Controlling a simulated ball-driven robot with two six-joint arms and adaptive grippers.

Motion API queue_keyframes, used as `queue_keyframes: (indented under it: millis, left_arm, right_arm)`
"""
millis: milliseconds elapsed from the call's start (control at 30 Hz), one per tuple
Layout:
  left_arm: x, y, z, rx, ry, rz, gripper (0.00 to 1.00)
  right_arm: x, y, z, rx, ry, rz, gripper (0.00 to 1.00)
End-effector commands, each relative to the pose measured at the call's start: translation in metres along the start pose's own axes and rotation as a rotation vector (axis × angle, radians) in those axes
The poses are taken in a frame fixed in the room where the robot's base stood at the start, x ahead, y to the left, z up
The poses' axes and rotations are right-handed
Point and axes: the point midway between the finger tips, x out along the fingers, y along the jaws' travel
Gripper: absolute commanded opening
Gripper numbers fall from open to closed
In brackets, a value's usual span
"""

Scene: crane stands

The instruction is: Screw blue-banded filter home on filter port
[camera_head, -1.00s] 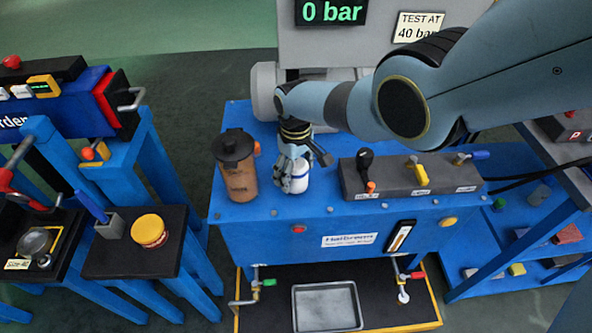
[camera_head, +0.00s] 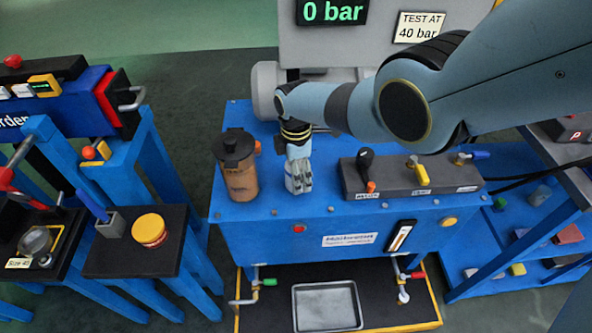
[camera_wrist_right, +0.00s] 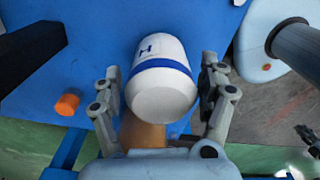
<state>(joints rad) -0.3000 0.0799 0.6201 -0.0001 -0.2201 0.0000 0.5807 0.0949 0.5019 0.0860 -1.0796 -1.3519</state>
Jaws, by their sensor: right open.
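The white filter with a blue band (camera_wrist_right: 162,75) shows in the right wrist view, standing between the two fingers of my right gripper (camera_wrist_right: 160,66). The fingers are spread, one on each side of it; a narrow gap shows at the left finger, and contact at the right one is unclear. In the head view my right gripper (camera_head: 298,182) points down over the blue bench top and hides nearly all of the filter. The filter port and the thread are hidden, so how the filter sits on it cannot be told. My left gripper is out of view.
A brown canister with a black lid (camera_head: 238,170) stands close left of my right gripper. A grey valve block (camera_head: 410,182) with levers is close on the right. A metal tray (camera_head: 327,306) lies below the bench front. The display (camera_head: 332,12) reads 0 bar.

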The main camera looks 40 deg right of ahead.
Motion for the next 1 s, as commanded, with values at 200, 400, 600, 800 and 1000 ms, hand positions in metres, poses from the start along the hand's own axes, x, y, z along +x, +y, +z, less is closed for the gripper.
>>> queue_keyframes:
  millis: [200,400,600,800,1000]
  left_arm:
    - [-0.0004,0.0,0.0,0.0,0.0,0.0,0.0]
    - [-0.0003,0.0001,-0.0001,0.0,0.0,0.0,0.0]
    - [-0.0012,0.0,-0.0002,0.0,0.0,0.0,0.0]
    - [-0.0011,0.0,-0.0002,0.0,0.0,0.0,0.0]
    - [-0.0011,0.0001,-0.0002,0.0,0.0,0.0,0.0]
  right_arm:
    - [0.0,-0.0005,-0.0003,-0.25,0.001,0.001,0.76]
    - [0.0,-0.0006,-0.0003,-0.266,0.001,0.001,0.76]
    - [-0.0002,-0.0007,0.0017,-0.264,0.0,0.001,0.76]
    - [0.0,-0.0008,0.0019,-0.263,0.0,0.001,0.75]
    - [0.0,-0.0008,0.0019,-0.263,0.0,0.001,0.49]
